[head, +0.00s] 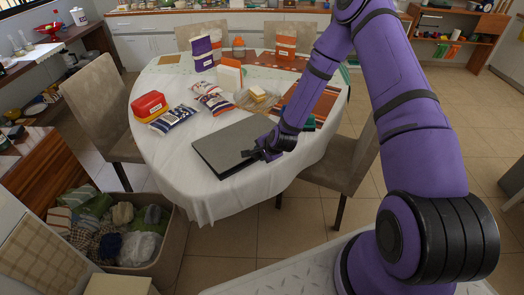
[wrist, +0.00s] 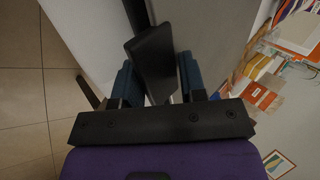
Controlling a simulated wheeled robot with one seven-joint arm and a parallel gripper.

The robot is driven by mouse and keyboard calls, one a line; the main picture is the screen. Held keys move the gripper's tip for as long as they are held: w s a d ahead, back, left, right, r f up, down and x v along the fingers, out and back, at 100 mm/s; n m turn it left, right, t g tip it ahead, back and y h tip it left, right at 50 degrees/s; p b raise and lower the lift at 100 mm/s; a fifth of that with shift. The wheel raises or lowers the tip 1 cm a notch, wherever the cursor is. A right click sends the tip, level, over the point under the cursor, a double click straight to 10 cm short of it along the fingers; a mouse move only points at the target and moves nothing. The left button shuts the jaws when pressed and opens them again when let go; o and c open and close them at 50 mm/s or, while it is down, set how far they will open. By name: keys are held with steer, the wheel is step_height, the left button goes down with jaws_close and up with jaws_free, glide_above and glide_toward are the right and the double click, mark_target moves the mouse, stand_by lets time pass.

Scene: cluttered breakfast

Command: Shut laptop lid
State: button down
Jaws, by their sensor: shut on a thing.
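The laptop (head: 222,142) lies on the front part of the white-covered table. Its grey lid looks flat or nearly flat, with a dark edge along the front; I cannot tell whether a small gap is left under it. My gripper (head: 254,155) is at the laptop's right front edge. In the wrist view, the gripper's blue-padded fingers (wrist: 160,75) stand on both sides of a dark piece at the laptop's edge, and the grey lid (wrist: 212,28) spreads to the right. The exact contact is partly hidden.
Behind the laptop are snack bags (head: 173,119), a red container (head: 148,104) and a butter dish (head: 258,94). Chairs (head: 107,105) stand around the table (head: 200,185). A laundry basket (head: 165,262) is at front left. Tiled floor is open at front centre.

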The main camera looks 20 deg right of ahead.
steer(key=c, duration=1.2)
jaws_free()
steer(key=v, duration=1)
steer(key=shift+s+d+r, duration=0.1)
steer(key=shift+s+r, duration=0.15)
steer(key=shift+r, duration=0.05)
